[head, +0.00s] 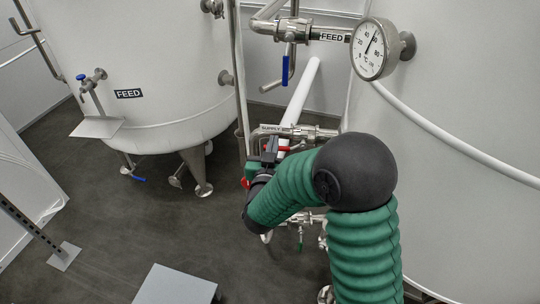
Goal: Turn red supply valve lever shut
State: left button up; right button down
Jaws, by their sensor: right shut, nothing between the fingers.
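The red supply valve lever (285,148) shows as a small red strip below the pipe labelled SUPPLY (280,130). My right arm, in a green sleeve, reaches in from the lower right and covers much of the valve area. My right gripper (269,146) is shut and empty, just left of the visible red strip. I cannot tell whether it touches the lever. Another small red part (244,183) shows left of my wrist; what it belongs to is unclear. My left gripper is not in view.
A FEED pipe with a blue lever (286,70) hangs above, next to a round dial gauge (370,49). A large white tank (150,60) stands at left, another (460,150) at right. A grey box (176,285) is on the floor. Dark floor between is open.

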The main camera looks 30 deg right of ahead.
jog(key=x, duration=0.4)
jog(key=shift+w+f, duration=0.25)
jog(key=shift+f, duration=0.05)
jog(key=f, duration=0.1)
jog(key=f+b, duration=0.2)
jog(key=shift+s+a+f, duration=0.15)
jog(key=shift+s+a, duration=0.15)
jog(key=shift+a, duration=0.1)
jog(key=shift+f, duration=0.15)
